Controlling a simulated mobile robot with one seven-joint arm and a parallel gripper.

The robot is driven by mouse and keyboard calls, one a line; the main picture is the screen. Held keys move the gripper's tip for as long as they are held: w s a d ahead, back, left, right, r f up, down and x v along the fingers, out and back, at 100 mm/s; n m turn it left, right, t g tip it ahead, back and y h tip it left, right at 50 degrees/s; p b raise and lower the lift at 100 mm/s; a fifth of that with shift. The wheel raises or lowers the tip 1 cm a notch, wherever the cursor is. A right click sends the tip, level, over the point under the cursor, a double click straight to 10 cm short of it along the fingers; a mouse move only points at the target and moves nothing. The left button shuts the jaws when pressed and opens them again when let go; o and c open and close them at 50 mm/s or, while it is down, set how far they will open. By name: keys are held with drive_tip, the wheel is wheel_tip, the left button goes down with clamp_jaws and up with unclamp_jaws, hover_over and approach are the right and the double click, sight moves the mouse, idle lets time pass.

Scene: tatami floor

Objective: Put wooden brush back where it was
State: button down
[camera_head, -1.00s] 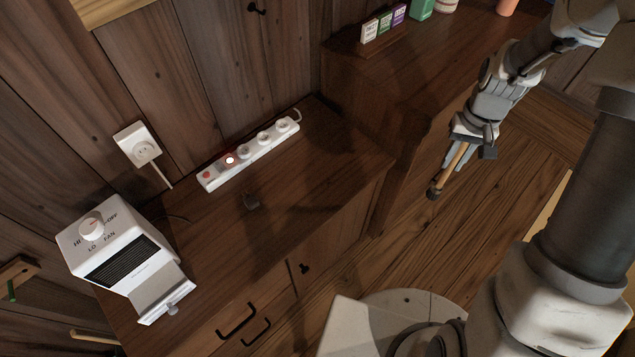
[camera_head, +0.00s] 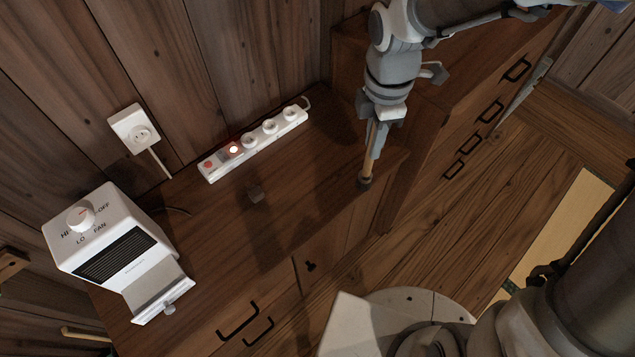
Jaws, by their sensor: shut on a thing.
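The wooden brush (camera_head: 367,166) has a light wooden handle and a dark head at its lower end. My gripper (camera_head: 375,140) is shut on its handle and points downward. The brush hangs below the fingers, tilted slightly, in front of the right end of the low wooden cabinet top (camera_head: 210,235). I cannot tell how far its dark head is from the surface. Part of the handle is hidden by the fingers.
A white power strip (camera_head: 255,143) with a lit red switch lies along the wall. A white heater-like box (camera_head: 105,235) stands at the left. A taller cabinet (camera_head: 440,130) stands at the right. The cabinet top between is largely clear.

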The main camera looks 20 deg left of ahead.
drive_tip(key=w+a+f+n+b, duration=0.1)
drive_tip(key=w+a+f+b, duration=0.1)
drive_tip(key=a+f, duration=0.8)
drive_tip(key=shift+w+a+f+n+b, duration=0.35)
drive_tip(key=shift+w+a+f+n, duration=0.1)
drive_tip(key=shift+a, duration=0.45)
drive_tip(key=shift+f, duration=0.15)
drive_tip(key=c, duration=0.8)
unclamp_jaws()
wheel_tip(320, 180, up, 12)
drive_tip(key=p, duration=0.2)
drive_tip(key=shift+r, duration=0.2)
